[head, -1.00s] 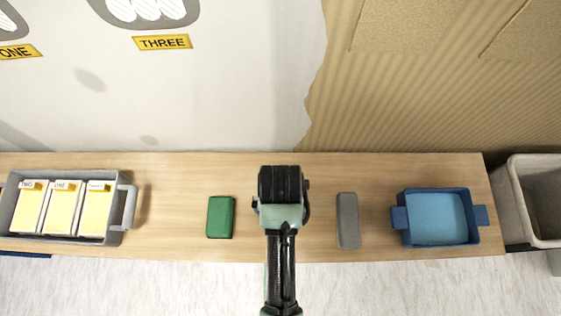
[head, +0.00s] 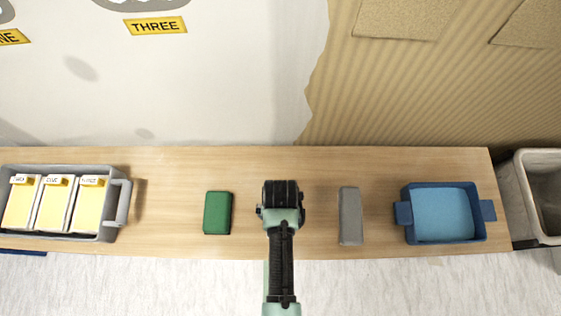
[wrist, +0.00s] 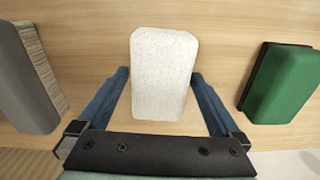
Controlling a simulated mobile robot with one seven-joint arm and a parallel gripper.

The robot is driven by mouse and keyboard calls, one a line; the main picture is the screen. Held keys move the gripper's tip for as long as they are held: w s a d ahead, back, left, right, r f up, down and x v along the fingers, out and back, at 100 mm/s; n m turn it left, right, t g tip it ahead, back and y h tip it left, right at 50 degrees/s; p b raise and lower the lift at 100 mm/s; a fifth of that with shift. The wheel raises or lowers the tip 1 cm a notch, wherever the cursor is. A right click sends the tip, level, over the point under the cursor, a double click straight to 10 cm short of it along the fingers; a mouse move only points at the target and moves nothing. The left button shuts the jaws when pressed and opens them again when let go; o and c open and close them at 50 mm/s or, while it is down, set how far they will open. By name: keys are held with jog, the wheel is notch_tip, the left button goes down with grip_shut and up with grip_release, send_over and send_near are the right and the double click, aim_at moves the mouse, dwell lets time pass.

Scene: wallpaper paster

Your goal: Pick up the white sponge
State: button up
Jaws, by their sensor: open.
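The white sponge (wrist: 164,60) is a speckled, rounded block lying on the wooden table in the wrist view. In the head view it is hidden under my wrist. My gripper (wrist: 160,76) is open and empty, with one blue finger to the left of the sponge and one to the right. The near part of the sponge shows between the fingers, with a narrow gap on each side. How high the fingertips are above the table is hard to tell. My gripper (head: 281,205) is seen from above in the head view, its fingers mostly hidden.
A green block (head: 217,213) and a grey block (head: 350,216) lie on either side of my gripper. A blue tray of water (head: 405,234) is at right, beside a bin (head: 517,190). A grey caddy (head: 125,203) holding yellow-labelled boxes is at left. A wall stands behind the table (head: 170,235).

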jog(key=c, duration=1.2)
jog(key=shift+o, duration=0.2)
jog(key=shift+r, duration=0.1)
notch_tip(320, 180, up, 10)
jog(key=shift+f+p, duration=0.1)
jog(key=shift+p, duration=1.15)
jog(key=o, duration=0.7)
jog(key=c, duration=0.8)
